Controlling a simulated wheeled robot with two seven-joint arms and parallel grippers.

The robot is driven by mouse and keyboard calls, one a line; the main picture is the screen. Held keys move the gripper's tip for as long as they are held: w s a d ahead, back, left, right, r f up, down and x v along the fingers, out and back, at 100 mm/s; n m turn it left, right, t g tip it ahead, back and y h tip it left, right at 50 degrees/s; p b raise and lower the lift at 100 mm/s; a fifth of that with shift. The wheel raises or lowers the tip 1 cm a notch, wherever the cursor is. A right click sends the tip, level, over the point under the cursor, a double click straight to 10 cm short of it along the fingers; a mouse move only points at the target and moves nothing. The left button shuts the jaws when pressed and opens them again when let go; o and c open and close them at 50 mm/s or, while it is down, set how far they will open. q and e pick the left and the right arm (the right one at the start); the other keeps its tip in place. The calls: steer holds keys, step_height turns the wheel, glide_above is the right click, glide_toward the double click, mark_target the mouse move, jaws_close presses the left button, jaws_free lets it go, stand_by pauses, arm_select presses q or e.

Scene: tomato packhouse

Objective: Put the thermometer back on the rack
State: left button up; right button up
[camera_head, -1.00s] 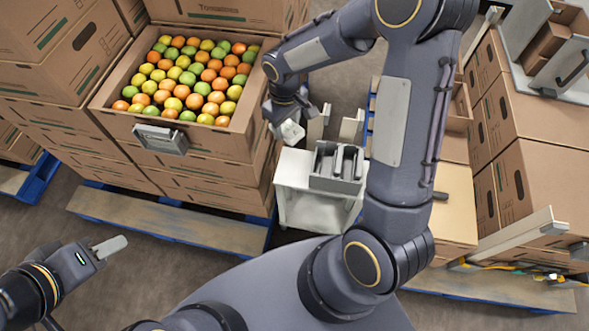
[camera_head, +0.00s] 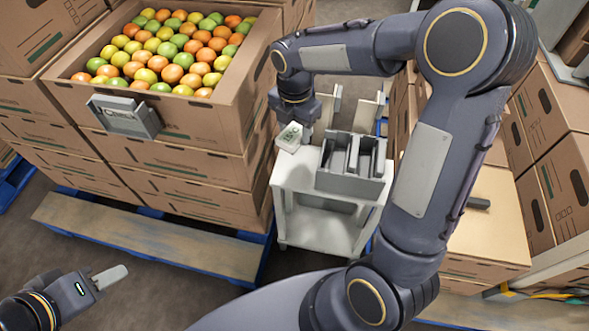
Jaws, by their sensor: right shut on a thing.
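The thermometer (camera_head: 289,137) is a small white box with a greenish display on its face. My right gripper (camera_head: 297,123) is shut on it and points down, holding it tilted at the left back corner of the white cart. I cannot tell whether it touches the cart top. The grey rack (camera_head: 350,184), with upright slots, stands on the cart just right of the thermometer. My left gripper (camera_head: 110,277) is at the lower left, apart from everything. Only one pale finger shape shows, so its opening is unclear.
The white cart (camera_head: 293,178) has a lower shelf. Left of it, stacked cartons with an open tomato crate (camera_head: 190,108) stand on a pallet (camera_head: 150,240); a grey holder (camera_head: 124,116) hangs on the crate. More cartons (camera_head: 555,110) stand at right. My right arm crosses above the cart.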

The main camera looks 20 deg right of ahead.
mark_target(295, 164)
step_height(295, 164, down, 10)
steer(key=b, duration=0.3)
steer(key=shift+f, duration=0.15)
steer(key=o, duration=1.1)
